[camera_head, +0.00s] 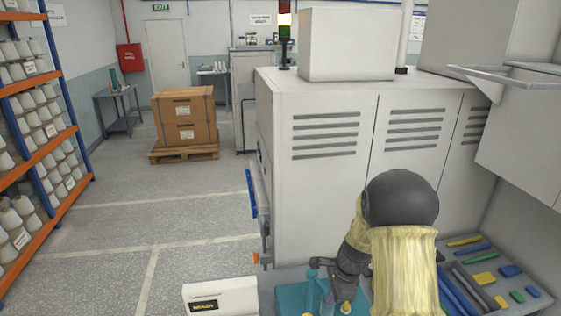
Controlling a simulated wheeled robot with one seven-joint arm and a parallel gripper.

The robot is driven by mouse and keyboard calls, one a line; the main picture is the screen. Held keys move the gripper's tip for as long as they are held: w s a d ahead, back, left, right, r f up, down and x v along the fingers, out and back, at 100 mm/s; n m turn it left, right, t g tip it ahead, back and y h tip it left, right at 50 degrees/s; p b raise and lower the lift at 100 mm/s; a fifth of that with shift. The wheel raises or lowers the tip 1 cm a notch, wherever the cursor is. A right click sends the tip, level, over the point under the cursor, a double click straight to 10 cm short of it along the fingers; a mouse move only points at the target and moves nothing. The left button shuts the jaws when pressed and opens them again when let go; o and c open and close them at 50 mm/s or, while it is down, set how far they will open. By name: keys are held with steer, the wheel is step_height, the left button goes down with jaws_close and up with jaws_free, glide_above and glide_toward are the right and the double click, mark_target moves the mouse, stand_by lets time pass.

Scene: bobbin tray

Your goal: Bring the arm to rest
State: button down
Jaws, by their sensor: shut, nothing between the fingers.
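My arm comes in at the lower right, with a dark round joint and a pale yellow sleeve. Its dark wrist reaches down and left to my gripper (333,298), low at the bottom edge of the view. The gripper is shut with nothing held, over or beside a teal tray (292,297) on the grey bench. Small yellow tips show by the gripper; I cannot tell what they belong to. The picture's bottom edge cuts off part of the tray.
A white box with a dark label (221,298) stands left of the tray. A tool tray (470,258) with coloured pieces lies right of my arm. A tall grey vented cabinet (325,160) rises behind the bench. Shelves of cones (40,150) stand far left; the floor between is clear.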

steer(key=s+r+n+t+h+b, duration=0.1)
steer(key=s+n+t+h+b, duration=0.1)
steer(key=s+n+b, duration=0.7)
steer(key=s+n, duration=0.8)
steer(key=shift+s+a+r+h, duration=0.2)
steer(key=shift+a+r+h, duration=0.1)
steer(key=shift+a+r, duration=0.1)
